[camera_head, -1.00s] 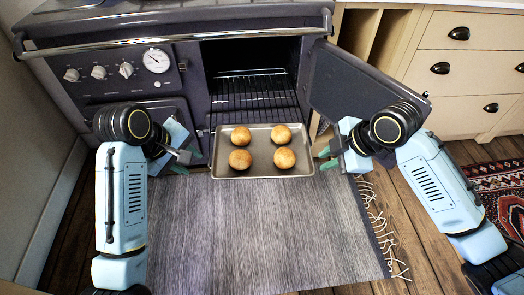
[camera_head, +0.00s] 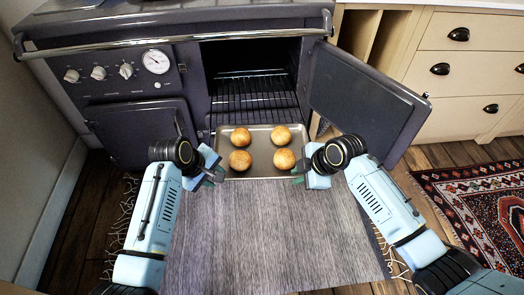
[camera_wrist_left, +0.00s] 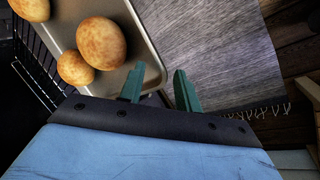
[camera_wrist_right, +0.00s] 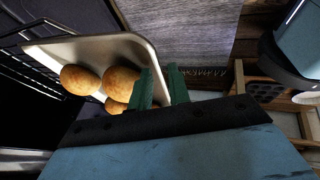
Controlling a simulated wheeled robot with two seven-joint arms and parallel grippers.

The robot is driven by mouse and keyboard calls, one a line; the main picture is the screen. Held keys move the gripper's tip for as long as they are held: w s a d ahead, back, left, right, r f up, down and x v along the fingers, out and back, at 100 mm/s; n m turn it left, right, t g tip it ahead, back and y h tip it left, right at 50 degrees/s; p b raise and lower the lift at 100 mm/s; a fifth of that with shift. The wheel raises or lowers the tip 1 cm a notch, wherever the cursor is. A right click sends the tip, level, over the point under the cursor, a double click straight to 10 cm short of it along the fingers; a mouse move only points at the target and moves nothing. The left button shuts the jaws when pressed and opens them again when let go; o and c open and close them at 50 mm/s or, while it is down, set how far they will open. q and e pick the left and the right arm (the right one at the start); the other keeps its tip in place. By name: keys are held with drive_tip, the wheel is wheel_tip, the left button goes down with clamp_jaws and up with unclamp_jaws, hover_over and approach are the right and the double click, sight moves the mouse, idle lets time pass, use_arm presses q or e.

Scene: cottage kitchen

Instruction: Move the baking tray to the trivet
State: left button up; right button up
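The grey metal baking tray (camera_head: 262,173) holds several golden buns (camera_head: 284,159) and sits level at the front of the open oven, on or just before the wire rack. My left gripper (camera_head: 218,174) is at the tray's left edge. In the left wrist view its green fingers (camera_wrist_left: 160,88) are apart, with the tray rim (camera_wrist_left: 152,58) near the gap. My right gripper (camera_head: 296,174) is at the right edge. In the right wrist view its fingers (camera_wrist_right: 160,84) have a narrower gap beside the tray rim (camera_wrist_right: 143,44); firm contact cannot be told. I see no clear trivet.
The dark oven door (camera_head: 365,95) stands open to the right of the tray. The wire rack (camera_head: 252,95) is behind it. A grey rug (camera_head: 265,235) covers clear floor in front. Drawers (camera_head: 465,72) and a red patterned rug (camera_head: 480,205) are at the right.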

use_arm(q)
drive_tip(key=c, duration=0.4)
use_arm(e)
clamp_jaws()
use_arm(q)
clamp_jaws()
drive_tip(key=shift+r, duration=0.1)
use_arm(e)
drive_tip(key=shift+w+r, duration=0.1)
drive_tip(key=shift+r, duration=0.1)
